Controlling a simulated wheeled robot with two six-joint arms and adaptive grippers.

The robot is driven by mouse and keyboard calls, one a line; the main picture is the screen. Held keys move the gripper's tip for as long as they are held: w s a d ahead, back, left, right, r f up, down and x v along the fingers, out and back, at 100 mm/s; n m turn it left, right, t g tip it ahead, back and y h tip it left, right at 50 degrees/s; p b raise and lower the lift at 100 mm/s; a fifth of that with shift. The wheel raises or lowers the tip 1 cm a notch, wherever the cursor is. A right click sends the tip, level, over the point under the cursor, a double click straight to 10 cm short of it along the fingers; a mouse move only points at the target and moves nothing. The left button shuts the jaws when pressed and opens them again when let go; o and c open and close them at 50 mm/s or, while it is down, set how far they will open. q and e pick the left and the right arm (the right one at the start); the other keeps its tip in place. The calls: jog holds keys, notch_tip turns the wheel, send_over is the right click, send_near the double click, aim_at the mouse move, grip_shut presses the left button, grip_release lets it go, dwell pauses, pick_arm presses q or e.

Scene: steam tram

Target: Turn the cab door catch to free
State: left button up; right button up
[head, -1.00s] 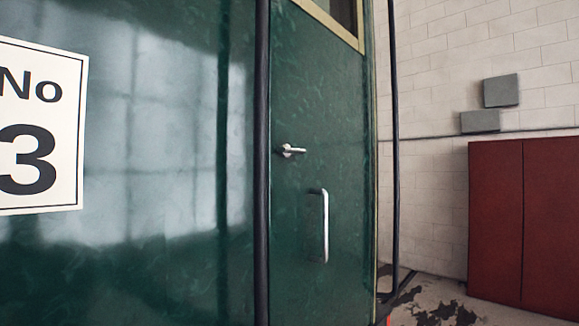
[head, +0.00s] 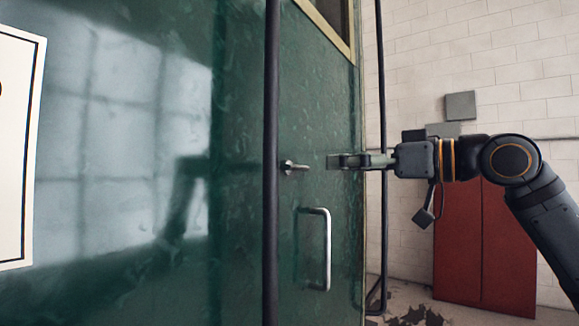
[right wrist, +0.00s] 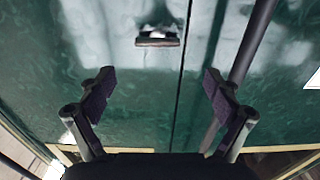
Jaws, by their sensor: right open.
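The cab door catch (head: 293,167) is a small silver lever on the green cab door (head: 315,110). It lies about level, close to the dark vertical rail. In the right wrist view the catch (right wrist: 157,41) shows ahead of and between the fingers, apart from them. My right gripper (head: 335,161) reaches in from the right at about the catch's height, a short way to its right. In the right wrist view it (right wrist: 157,85) is open and empty, with dark pads spread wide. My left gripper is not in view.
A silver grab handle (head: 327,250) stands upright on the door below the catch. A dark vertical rail (head: 271,230) runs just left of the catch, and another dark rail (head: 382,80) stands at the door's right edge. A red cabinet (head: 485,245) is behind my right arm.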

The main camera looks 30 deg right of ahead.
jog(key=p+x, duration=0.2)
jog(key=x, duration=0.1)
jog(key=p+x, duration=0.2)
jog(key=p, duration=0.1)
jog(key=p+x, duration=0.2)
jog(key=x, duration=0.1)
jog(key=shift+w+r, duration=0.3)
jog(key=shift+w, duration=0.05)
pick_arm(q)
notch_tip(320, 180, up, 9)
jog(key=p, duration=0.1)
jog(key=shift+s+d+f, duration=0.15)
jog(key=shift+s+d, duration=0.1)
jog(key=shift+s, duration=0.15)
pick_arm(e)
jog(key=shift+w+f, duration=0.3)
jog(key=shift+w, duration=0.2)
jog(key=shift+w+a, duration=0.1)
jog(key=shift+a, duration=0.05)
jog(key=shift+c, duration=0.3)
jog(key=shift+c, duration=1.1)
jog(key=c, duration=1.4)
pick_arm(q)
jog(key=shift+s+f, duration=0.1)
